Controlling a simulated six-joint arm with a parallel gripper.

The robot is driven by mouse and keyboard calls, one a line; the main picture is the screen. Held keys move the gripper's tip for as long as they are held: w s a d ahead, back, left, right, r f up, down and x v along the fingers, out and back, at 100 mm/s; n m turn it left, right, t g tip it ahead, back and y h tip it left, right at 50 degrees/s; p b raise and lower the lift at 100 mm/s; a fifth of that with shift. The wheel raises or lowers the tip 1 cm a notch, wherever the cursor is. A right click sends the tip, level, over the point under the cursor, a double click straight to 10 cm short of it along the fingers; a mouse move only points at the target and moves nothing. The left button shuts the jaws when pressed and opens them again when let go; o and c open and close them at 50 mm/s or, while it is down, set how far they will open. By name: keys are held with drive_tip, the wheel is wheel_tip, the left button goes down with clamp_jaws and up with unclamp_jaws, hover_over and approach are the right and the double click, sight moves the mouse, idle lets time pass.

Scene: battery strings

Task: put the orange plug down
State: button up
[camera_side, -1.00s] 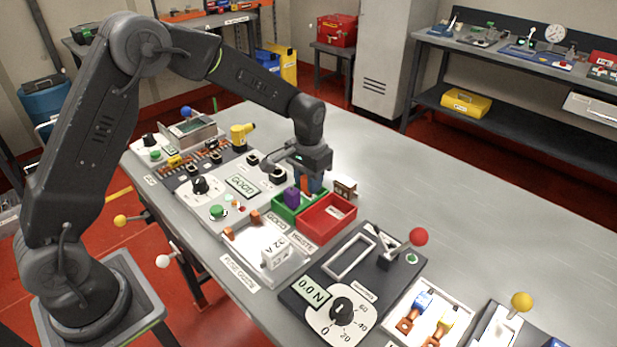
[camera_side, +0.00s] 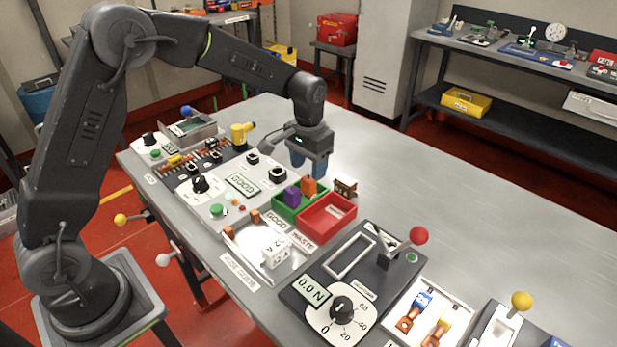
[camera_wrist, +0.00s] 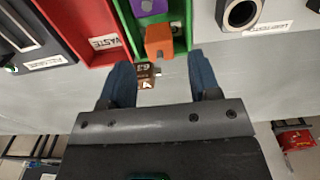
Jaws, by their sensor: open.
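The orange plug (camera_side: 309,187) sits in the green GOOD tray (camera_side: 284,212), beside a purple plug (camera_side: 292,196). In the wrist view the orange plug (camera_wrist: 159,40) lies just beyond my fingertips, with the purple plug (camera_wrist: 150,8) behind it. My gripper (camera_side: 309,169) is open and empty, with its blue fingers above and behind the tray. In the wrist view my gripper (camera_wrist: 160,75) has its fingers spread wide, with nothing held between them.
The red WASTE tray (camera_side: 327,216) adjoins the green tray. A small brown labelled block (camera_side: 345,188) stands behind the trays; a brown block (camera_wrist: 146,76) also shows between my fingers in the wrist view.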

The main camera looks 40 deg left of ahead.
sight(309, 178)
wheel_tip(309, 178, up, 9)
drive_tip(key=s+r+t, duration=0.1)
drive_tip(key=s+r, duration=0.3)
drive_tip(key=s, duration=0.3)
drive_tip(key=s+r+t, duration=0.2)
drive_tip(key=s+r, duration=0.2)
drive_tip(key=s, duration=0.3)
drive_tip(key=s+f+t, duration=0.2)
drive_tip(key=s+f, duration=0.1)
drive_tip(key=s, duration=1)
drive_tip(key=shift+s+t, duration=0.15)
drive_tip(key=shift+t, duration=0.15)
